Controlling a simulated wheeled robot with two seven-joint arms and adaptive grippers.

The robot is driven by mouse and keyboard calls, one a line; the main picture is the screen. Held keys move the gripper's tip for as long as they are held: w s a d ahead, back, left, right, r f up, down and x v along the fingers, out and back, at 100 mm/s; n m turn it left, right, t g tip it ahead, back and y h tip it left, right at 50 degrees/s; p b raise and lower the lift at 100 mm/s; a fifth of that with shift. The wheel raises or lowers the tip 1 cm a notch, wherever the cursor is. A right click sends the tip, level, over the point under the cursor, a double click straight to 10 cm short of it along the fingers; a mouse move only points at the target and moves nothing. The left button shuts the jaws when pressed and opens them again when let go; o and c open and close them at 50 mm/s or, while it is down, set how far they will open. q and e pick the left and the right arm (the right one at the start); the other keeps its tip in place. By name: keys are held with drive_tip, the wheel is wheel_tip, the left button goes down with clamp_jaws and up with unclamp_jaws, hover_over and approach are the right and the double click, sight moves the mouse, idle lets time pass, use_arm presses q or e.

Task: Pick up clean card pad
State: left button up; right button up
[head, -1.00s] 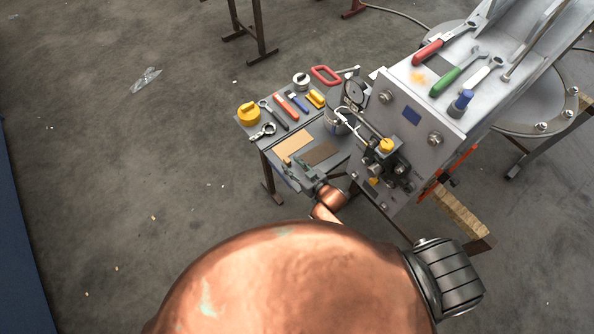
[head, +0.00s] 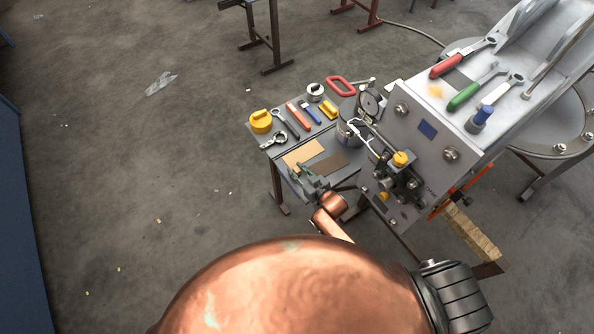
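A clean tan card pad (head: 302,154) lies flat on the small grey side table. A dark brown pad (head: 328,164) lies just right of it. My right gripper (head: 300,177) is at the near edge of the table, just below the tan pad in the picture. Its fingers look spread apart with nothing between them, though they show small. I cannot tell its height above the table. My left gripper is not in view.
Behind the pads are a yellow knob (head: 261,121), wrenches, a red-handled tool (head: 295,113) and a silver ring weight (head: 315,91). A steel fixture plate (head: 428,128) with a gauge (head: 371,102) stands close on the right. The floor to the left is mostly clear.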

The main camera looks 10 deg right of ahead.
clamp_jaws()
drive_tip(key=shift+r, duration=0.1)
wheel_tip(320, 180, up, 8)
drive_tip(key=p, duration=0.8)
idle(0.6)
